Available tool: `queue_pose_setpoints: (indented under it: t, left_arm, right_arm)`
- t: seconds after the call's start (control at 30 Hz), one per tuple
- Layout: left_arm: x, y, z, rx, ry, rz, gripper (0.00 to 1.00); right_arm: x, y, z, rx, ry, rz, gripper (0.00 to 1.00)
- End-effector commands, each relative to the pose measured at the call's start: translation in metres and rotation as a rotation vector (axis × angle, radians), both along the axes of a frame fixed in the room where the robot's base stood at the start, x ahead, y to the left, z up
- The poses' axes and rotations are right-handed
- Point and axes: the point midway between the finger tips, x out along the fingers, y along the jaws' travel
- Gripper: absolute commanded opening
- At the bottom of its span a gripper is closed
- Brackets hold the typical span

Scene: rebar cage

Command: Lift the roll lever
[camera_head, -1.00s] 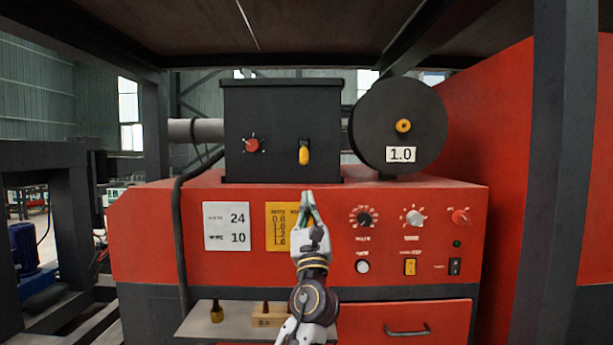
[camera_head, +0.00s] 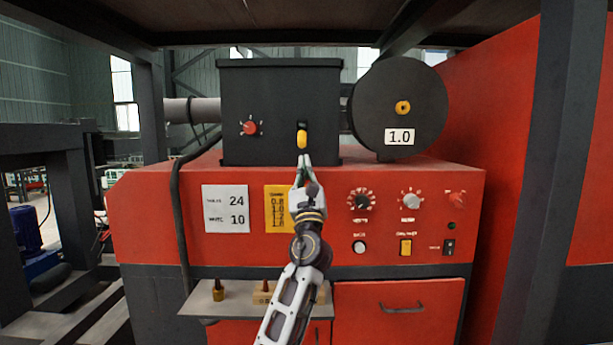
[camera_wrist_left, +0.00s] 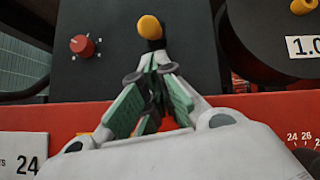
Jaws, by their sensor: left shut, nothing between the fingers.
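The roll lever (camera_head: 302,139) is a yellow handle in a dark slot on the front of a black box (camera_head: 262,100). It also shows at the top of the left wrist view (camera_wrist_left: 150,27). My left gripper (camera_head: 304,157) has green-padded fingers. Its tips are together and empty just below the lever's yellow end. In the left wrist view the fingertips (camera_wrist_left: 152,62) point up toward the lever, close under it; I cannot tell whether they touch it. My right gripper is out of view.
A red knob (camera_head: 249,128) is left of the lever. A black disc (camera_head: 400,105) labelled 1.0 is to the right. Below is a red panel with knobs, a white card (camera_head: 226,209) and a yellow card (camera_head: 279,222). A black cable (camera_head: 177,215) hangs at left.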

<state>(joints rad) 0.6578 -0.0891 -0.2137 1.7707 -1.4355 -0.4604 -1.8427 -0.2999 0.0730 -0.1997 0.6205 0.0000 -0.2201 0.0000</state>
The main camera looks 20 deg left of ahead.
Motion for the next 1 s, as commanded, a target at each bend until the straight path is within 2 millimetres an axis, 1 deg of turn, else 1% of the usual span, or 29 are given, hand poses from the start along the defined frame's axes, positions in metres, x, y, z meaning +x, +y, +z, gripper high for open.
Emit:
queue_pose_setpoints:
  t: [0.03, 0.2, 0.4, 0.7, 1.0]
  left_arm:
    - [0.004, 0.001, 0.006, 0.0, -0.001, 0.0, 0.0]
    - [0.016, 0.006, 0.017, 0.0, -0.001, 0.002, 0.0]
    - [0.024, 0.008, 0.024, 0.0, -0.001, 0.0, 0.0]
    - [0.026, 0.009, 0.025, 0.0, 0.0, 0.0, 0.0]
    - [0.027, 0.009, 0.025, 0.0, 0.0, 0.0, 0.0]
  right_arm:
    - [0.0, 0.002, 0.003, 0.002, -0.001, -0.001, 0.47]
    - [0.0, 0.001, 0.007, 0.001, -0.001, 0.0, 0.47]
    - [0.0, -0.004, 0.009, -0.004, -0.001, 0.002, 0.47]
    - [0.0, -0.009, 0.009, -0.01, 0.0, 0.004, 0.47]
    - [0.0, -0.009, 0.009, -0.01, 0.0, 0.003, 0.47]
